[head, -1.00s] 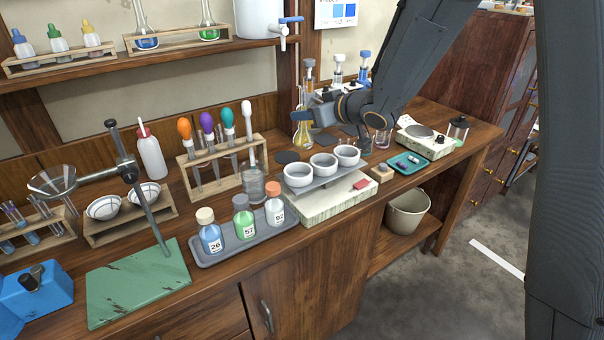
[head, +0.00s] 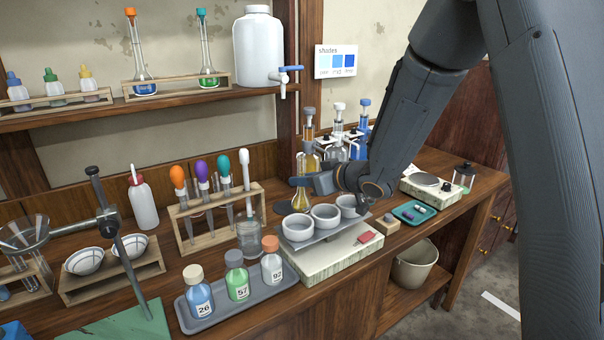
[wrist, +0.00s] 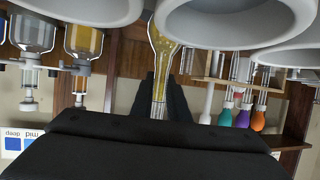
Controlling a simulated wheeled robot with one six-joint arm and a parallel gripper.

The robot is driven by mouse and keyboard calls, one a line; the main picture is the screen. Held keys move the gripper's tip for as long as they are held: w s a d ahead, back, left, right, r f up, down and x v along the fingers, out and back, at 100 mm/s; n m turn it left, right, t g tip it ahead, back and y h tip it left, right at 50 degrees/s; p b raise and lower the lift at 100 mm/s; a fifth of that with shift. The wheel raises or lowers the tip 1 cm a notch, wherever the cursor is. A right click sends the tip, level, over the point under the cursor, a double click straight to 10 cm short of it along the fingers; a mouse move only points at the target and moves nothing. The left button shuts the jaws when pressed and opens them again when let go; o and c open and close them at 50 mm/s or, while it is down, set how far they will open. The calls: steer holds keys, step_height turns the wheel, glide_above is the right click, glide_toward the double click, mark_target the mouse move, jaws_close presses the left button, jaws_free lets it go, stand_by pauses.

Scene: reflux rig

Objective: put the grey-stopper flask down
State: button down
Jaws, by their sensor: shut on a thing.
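My gripper (head: 308,182) is shut on the neck of a slim flask (head: 303,201) holding yellow liquid. The flask looks upright, behind the white bowls and close to a dark round mat (head: 283,207). I cannot tell whether its base touches the bench. In the wrist view, which looks upside down, the flask's neck (wrist: 159,88) runs between the two dark fingers of my gripper (wrist: 161,92), with the yellow bulb above. The stopper is hidden there by the gripper and is too small to make out surely in the head view.
Three white bowls (head: 325,216) on a scale stand just in front of the flask. Dispenser bottles (head: 337,145) stand behind it. A dropper rack (head: 215,212) and a glass jar (head: 250,238) are to the left. A teal tray (head: 414,212) lies to the right.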

mark_target(305, 193)
steer(key=shift+f, duration=2.2)
steer(key=shift+f, duration=0.1)
steer(key=c, duration=1.7)
jaws_free()
steer(key=shift+s+d+r, duration=0.15)
steer(key=shift+d+r, duration=0.05)
steer(key=v, duration=1.1)
steer(key=shift+s+d+b, duration=0.15)
steer(key=shift+s+b, duration=0.1)
steer(key=shift+b, duration=0.05)
